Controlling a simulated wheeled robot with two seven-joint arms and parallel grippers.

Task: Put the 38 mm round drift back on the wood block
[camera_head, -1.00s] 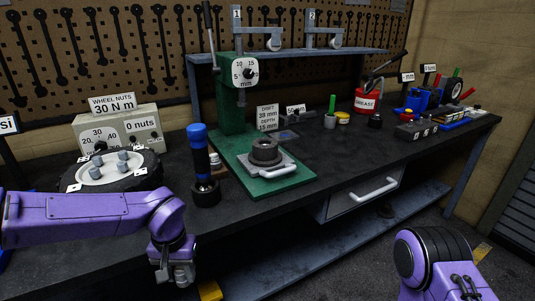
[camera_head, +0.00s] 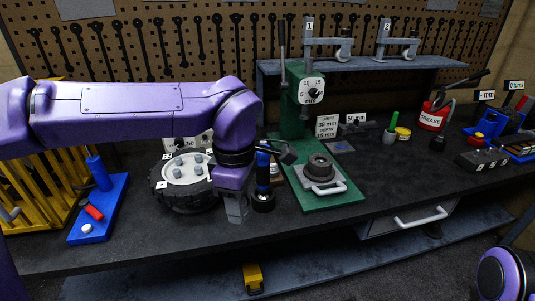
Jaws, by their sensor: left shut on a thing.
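My left gripper (camera_head: 236,207) points down at the right side of the black tyre, just left of the blue-and-black upright tool. It is shut on a small grey thing, mostly hidden by the fingers; I cannot tell if it is the 38 mm round drift. The wood block is not clear to see; a small pale and brown piece (camera_head: 274,169) shows partly behind the blue-and-black tool (camera_head: 262,176). The sign (camera_head: 327,127) by the green press reads drift 38 mm, depth 15 mm. My right gripper is out of view.
The green press (camera_head: 332,200) carries a grey round part (camera_head: 319,168) on a handled plate. The tyre (camera_head: 183,197) with its pale hub sits left of my gripper.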

